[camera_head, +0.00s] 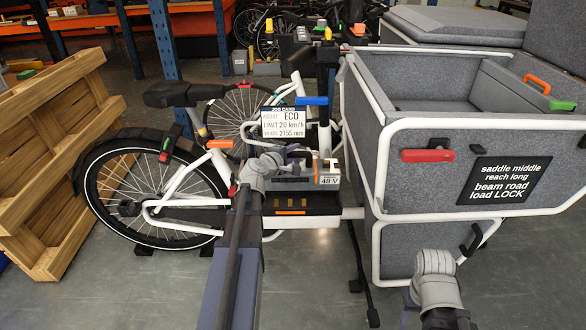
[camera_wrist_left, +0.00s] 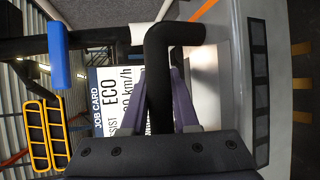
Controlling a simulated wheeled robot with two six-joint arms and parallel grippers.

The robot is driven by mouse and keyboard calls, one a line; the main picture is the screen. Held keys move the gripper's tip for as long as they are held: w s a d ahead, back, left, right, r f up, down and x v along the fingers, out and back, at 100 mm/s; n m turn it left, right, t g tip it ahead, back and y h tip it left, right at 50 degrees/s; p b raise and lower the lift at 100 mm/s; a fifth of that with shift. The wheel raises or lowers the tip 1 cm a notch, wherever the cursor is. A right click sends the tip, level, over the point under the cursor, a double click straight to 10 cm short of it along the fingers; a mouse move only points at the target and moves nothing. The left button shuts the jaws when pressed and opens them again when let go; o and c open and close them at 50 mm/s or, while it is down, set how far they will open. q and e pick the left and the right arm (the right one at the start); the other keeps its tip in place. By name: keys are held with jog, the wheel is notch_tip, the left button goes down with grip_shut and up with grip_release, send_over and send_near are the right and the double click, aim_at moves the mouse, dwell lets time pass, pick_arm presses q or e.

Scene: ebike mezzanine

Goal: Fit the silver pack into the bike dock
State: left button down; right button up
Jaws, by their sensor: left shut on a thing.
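The silver pack (camera_head: 328,180), with a 48 V label on its end, is at the bike's middle, just above the dark bike dock (camera_head: 326,202). My left gripper (camera_head: 297,158) is shut on the pack's black handle. In the left wrist view the black handle (camera_wrist_left: 160,75) passes between my purple fingers (camera_wrist_left: 172,105), with the silver pack (camera_wrist_left: 229,85) beyond it. My arm hides part of the pack and dock, so I cannot tell whether the pack touches the dock. My right arm shows at the bottom right, but its fingers are out of view.
A job card (camera_head: 290,122) stands behind the pack. The grey cargo box (camera_head: 480,175) with white rails is close on the right. The bike's rear wheel (camera_head: 140,190) and a wooden pallet (camera_head: 50,160) are on the left. Floor in front is clear.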

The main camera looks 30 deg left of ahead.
aim_at(282, 182)
pick_arm(q)
jog(key=shift+f+b, duration=2.5)
jog(key=shift+f, duration=0.2)
jog(key=shift+f+b, duration=1.85)
jog(key=shift+b, duration=0.05)
jog(key=shift+f, duration=0.1)
jog(key=c, duration=0.7)
grip_release()
jog(key=shift+s, duration=0.1)
jog(key=shift+r, duration=0.2)
jog(key=p+v, duration=0.3)
jog(key=v, duration=0.9)
